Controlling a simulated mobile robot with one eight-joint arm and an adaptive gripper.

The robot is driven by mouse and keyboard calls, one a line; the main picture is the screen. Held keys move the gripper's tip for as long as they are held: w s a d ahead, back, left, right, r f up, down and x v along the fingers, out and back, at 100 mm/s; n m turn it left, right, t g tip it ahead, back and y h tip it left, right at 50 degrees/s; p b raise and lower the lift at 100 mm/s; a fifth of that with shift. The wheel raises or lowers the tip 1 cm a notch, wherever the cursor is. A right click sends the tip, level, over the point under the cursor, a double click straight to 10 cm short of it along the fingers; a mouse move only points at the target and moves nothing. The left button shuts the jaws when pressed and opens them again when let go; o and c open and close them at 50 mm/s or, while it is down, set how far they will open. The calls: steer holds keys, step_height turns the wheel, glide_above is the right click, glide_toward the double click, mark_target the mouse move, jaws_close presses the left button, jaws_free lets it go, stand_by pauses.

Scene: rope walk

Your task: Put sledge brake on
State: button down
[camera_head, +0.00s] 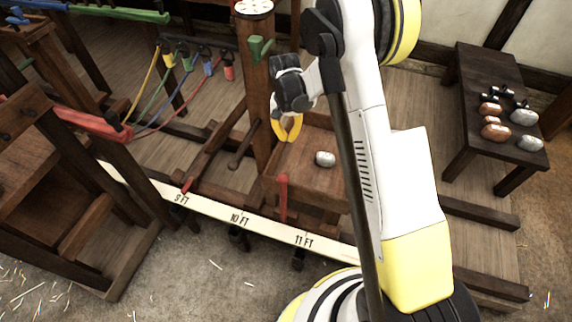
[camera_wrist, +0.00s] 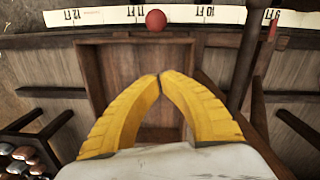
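The sledge is a wooden frame with a square tray (camera_head: 300,185) and a tall post (camera_head: 257,90) beside a white foot scale. An upright red lever (camera_head: 283,200) stands at the tray's front edge, by the scale between 10 FT and 11 FT; it may be the sledge brake, but no label shows. From above, its round red knob (camera_wrist: 155,20) shows in the wrist view. My gripper (camera_head: 287,138) is above the tray's back left part, apart from the lever. Its yellow fingers meet at the tips in the wrist view (camera_wrist: 160,77), with nothing visible between them.
A grey weight (camera_head: 325,158) lies in the tray. A green handle (camera_head: 260,48) is on the post. Coloured strands (camera_head: 165,95) run to hooks at left. A dark table (camera_head: 480,100) at right holds several weights. A red pointer (camera_head: 187,185) stands near 9 FT.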

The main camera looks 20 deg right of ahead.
steer(key=s+f+b, duration=0.2)
steer(key=f+b, duration=0.1)
steer(key=f, duration=0.2)
steer(key=s+a+f+b, duration=0.1)
steer(key=s+f+b, duration=0.1)
steer(key=f, duration=0.3)
steer(key=shift+a+f+b, duration=0.3)
steer(key=shift+f+b, duration=0.05)
steer(key=shift+b, duration=0.25)
steer(key=shift+s, duration=0.1)
